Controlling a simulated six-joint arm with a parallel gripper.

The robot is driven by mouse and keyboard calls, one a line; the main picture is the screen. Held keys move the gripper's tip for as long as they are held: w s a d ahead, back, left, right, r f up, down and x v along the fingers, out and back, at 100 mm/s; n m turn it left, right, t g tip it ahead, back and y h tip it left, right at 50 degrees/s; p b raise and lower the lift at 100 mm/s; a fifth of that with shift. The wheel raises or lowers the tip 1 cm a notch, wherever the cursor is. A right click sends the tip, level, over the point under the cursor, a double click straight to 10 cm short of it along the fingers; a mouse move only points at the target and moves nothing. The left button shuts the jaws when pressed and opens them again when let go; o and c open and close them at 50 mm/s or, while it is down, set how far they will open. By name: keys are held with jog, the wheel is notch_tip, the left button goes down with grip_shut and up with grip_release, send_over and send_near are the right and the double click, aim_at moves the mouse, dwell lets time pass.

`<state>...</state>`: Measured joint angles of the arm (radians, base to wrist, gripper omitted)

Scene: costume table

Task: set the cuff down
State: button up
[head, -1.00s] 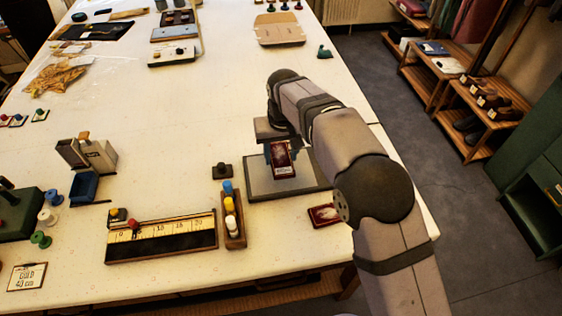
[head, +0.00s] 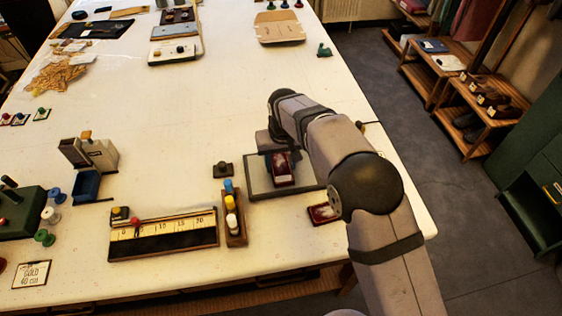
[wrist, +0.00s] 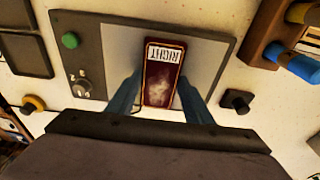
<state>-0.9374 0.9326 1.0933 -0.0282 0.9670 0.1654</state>
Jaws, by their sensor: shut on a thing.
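The cuff (head: 283,169) is a dark red piece with a white label; in the wrist view the cuff (wrist: 164,80) has a label reading "RIGHT", upside down. My gripper (wrist: 165,100) has a blue finger on each side of it and is shut on it. The cuff is over a grey plate (head: 262,187) with a lighter panel; whether it touches the panel I cannot tell. In the head view my arm hides part of the plate and the fingers. A second dark red piece (head: 322,214) lies on the table right of the plate.
A small dark block with a knob (head: 223,170) stands left of the plate. A wooden rack with coloured bottles (head: 233,222) and a ruler board (head: 165,235) lie nearer the front left.

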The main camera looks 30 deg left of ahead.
aim_at(282, 172)
jog(key=o, duration=1.1)
jog(key=shift+f, duration=0.1)
jog(key=shift+o, duration=0.2)
notch_tip(282, 172, up, 12)
jog(key=s+d+b, duration=0.1)
jog(key=b, duration=0.1)
jog(key=shift+s+b, duration=0.2)
jog(key=shift+b, duration=0.1)
jog(key=shift+d, duration=0.1)
jog(key=w+d+f+m, duration=0.1)
jog(key=w+d+m, duration=0.1)
jog(key=d, duration=1)
jog(key=w+d+f+m, duration=0.2)
jog(key=w+d, duration=0.1)
jog(key=d, duration=1)
jog(key=s+d+f+m, duration=0.2)
jog(key=s+d+f, duration=0.1)
jog(key=s+d, duration=0.5)
jog(key=s+d+f+m+g+h, duration=0.1)
jog(key=s+d+f+m, duration=0.2)
jog(key=s+d, duration=0.5)
jog(key=d+f, duration=0.1)
jog(key=d, duration=0.3)
jog(key=shift+s+d, duration=0.3)
jog(key=shift+s, duration=0.05)
